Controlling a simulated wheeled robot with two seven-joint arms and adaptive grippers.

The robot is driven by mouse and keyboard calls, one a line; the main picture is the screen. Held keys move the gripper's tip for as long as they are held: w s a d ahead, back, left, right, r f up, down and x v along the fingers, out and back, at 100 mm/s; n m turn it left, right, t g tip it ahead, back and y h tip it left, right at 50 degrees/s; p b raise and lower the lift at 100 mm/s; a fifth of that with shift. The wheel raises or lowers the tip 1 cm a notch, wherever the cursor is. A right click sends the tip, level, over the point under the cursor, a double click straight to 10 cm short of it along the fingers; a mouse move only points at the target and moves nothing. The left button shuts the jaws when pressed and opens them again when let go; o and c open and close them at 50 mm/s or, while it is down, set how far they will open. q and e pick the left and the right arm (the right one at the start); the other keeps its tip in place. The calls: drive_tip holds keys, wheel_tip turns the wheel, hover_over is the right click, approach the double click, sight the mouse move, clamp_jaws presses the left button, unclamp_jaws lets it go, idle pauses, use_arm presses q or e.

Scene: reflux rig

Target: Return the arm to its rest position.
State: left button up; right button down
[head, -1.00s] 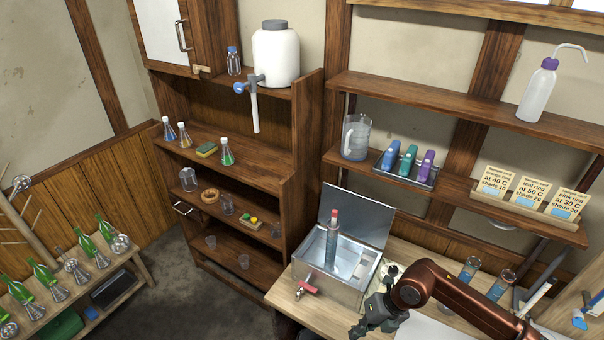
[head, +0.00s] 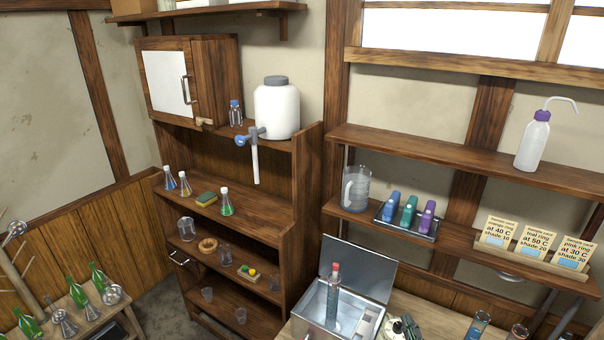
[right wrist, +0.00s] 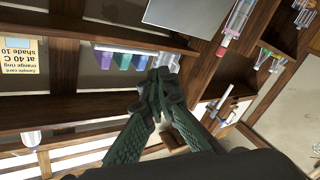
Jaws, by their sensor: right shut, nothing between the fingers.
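My right gripper (head: 407,328) shows at the bottom edge of the head view, just right of the open metal box. In the right wrist view its two green-grey fingers (right wrist: 166,78) are closed together with nothing between them. Most of my right arm is out of the head view. My left gripper is in neither view.
The metal box (head: 309,318) has its lid up and holds a red-capped tube (head: 334,292). A shelf above carries a jug (head: 355,188), coloured bottles (head: 427,216) and sample cards (head: 530,241). Tubes (head: 478,325) stand at bottom right. A wooden cabinet (head: 265,228) stands left.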

drive_tip(key=s+d+f+m+g+h, duration=0.2)
drive_tip(key=d+f, duration=0.1)
drive_tip(key=f, duration=0.2)
drive_tip(key=s+d+f+m+g+h, duration=0.1)
drive_tip(key=s+d+f+m+g, duration=0.15)
drive_tip(key=f, duration=0.35)
drive_tip(key=s+d+f+m+g+y, duration=0.1)
drive_tip(key=s+f+g, duration=0.4)
drive_tip(key=s+f, duration=0.55)
drive_tip(key=s+d+f+m+g, duration=0.15)
drive_tip(key=s+f+g, duration=0.5)
drive_tip(key=s, duration=0.65)
wheel_tip(320, 180, down, 35)
drive_tip(key=s+a+y+b, duration=0.1)
drive_tip(key=a+b, duration=0.1)
drive_tip(key=b, duration=0.4)
drive_tip(key=s+f+b, duration=0.2)
drive_tip(key=s+f, duration=0.8)
drive_tip(key=f, duration=0.2)
drive_tip(key=s+f+n+g+b, duration=0.1)
drive_tip(key=s+f+b, duration=0.1)
drive_tip(key=s+f, duration=0.8)
wheel_tip(320, 180, down, 3)
drive_tip(key=shift+s+a+b, duration=0.15)
drive_tip(key=shift+s+b, duration=0.1)
drive_tip(key=shift+b, duration=0.15)
